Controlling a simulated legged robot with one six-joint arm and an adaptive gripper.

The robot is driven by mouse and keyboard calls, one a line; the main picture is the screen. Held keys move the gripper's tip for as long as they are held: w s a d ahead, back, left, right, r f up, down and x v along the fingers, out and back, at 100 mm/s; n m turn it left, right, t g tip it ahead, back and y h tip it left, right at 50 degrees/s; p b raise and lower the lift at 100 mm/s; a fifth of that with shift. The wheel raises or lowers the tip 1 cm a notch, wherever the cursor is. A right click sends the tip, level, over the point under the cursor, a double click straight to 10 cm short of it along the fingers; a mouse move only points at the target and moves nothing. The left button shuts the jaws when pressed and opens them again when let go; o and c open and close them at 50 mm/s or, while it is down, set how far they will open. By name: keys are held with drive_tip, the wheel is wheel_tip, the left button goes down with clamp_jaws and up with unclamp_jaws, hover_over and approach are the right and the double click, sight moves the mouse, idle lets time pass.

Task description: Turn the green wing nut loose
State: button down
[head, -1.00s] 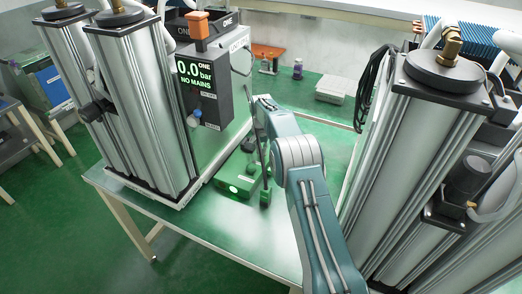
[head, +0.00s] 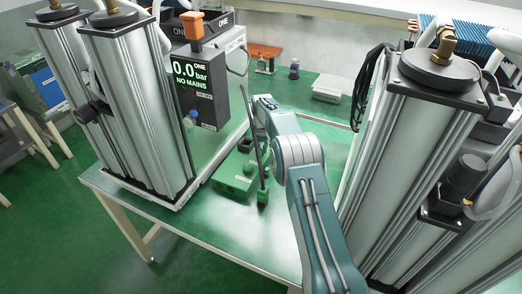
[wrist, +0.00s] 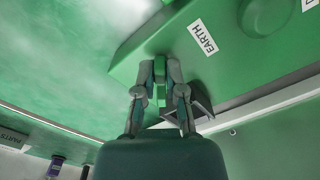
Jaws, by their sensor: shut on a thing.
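In the wrist view, my gripper (wrist: 160,80) is shut, with its two fingers on either side of a narrow green piece (wrist: 160,94), which I take to be the green wing nut. It is at the edge of a green block with a white EARTH label (wrist: 204,37). A dark angular part (wrist: 200,106) lies just right of the fingers. In the head view, the green block (head: 232,187) sits on the table, left of my arm. A thin dark upright piece with a green foot (head: 263,194) stands beside it. The fingertips are hard to make out there, and the nut's thread is hidden.
Tall grey columns stand at left (head: 145,120) and right (head: 415,150), close to my arm. A display box (head: 195,90) reads 0.0 bar, NO MAINS. A pale box (head: 328,88) lies at the back. The green tabletop (head: 225,222) is clear in front.

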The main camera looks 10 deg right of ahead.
drive_tip(key=n, duration=0.6)
drive_tip(key=shift+w+d+r, duration=0.15)
drive_tip(key=shift+w+d, duration=0.2)
drive_tip(key=shift+n, duration=0.4)
drive_tip(key=c, duration=0.7)
unclamp_jaws()
wheel_tip(320, 180, up, 12)
drive_tip(key=shift+f, duration=0.15)
